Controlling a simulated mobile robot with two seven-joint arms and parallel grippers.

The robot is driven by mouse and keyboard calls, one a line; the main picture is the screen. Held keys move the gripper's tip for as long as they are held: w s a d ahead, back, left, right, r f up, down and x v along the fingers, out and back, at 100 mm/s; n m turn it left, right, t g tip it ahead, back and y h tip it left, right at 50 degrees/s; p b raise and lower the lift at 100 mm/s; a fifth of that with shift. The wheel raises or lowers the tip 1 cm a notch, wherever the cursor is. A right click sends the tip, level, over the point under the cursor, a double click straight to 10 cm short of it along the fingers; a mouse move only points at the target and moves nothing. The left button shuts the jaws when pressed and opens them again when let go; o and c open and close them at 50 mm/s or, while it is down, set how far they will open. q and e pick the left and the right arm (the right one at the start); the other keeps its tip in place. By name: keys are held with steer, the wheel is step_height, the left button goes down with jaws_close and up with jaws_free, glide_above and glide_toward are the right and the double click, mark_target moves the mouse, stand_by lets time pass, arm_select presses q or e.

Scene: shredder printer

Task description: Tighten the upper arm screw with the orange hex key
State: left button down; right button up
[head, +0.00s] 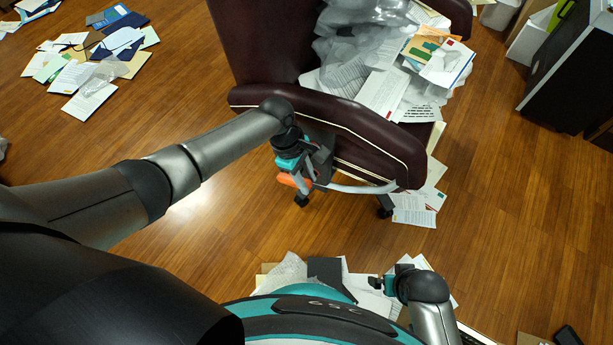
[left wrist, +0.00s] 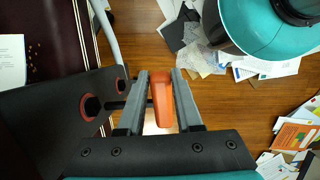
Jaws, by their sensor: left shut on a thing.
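My left gripper (head: 291,168) is beside the arm of a dark red office chair (head: 330,125). It is shut on the orange handle of the hex key (head: 287,180). In the left wrist view the handle (left wrist: 161,98) is between the two grey fingers (left wrist: 160,85). The key's black shaft points left at a dark hex screw with a red ring (left wrist: 92,106) in the black arm bracket (left wrist: 50,115). The tip is at or very near this screw; I cannot tell if it is seated. A second red-ringed screw (left wrist: 122,86) is farther along the bracket. My right gripper (head: 383,284) is low, away from the chair.
Papers and clear plastic (head: 365,45) fill the chair seat. A curved grey armrest (head: 360,188) runs from the bracket. Papers lie on the wooden floor at upper left (head: 90,65) and around my base. A black cabinet (head: 575,75) stands at upper right. Floor on the right is mostly clear.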

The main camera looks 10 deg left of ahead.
arm_select(q)
steer(key=shift+w, duration=0.15)
steer(key=shift+w+d+b, duration=0.3)
steer(key=shift+w+b, duration=0.35)
steer(key=shift+w, duration=0.3)
steer(key=shift+w+d+p, duration=0.1)
steer(key=shift+p, duration=0.25)
stand_by(0.6)
steer(key=y+p, duration=0.2)
steer(key=shift+d+f+t+y+p, duration=0.35)
steer(key=shift+f+t+y, duration=0.05)
stand_by(0.4)
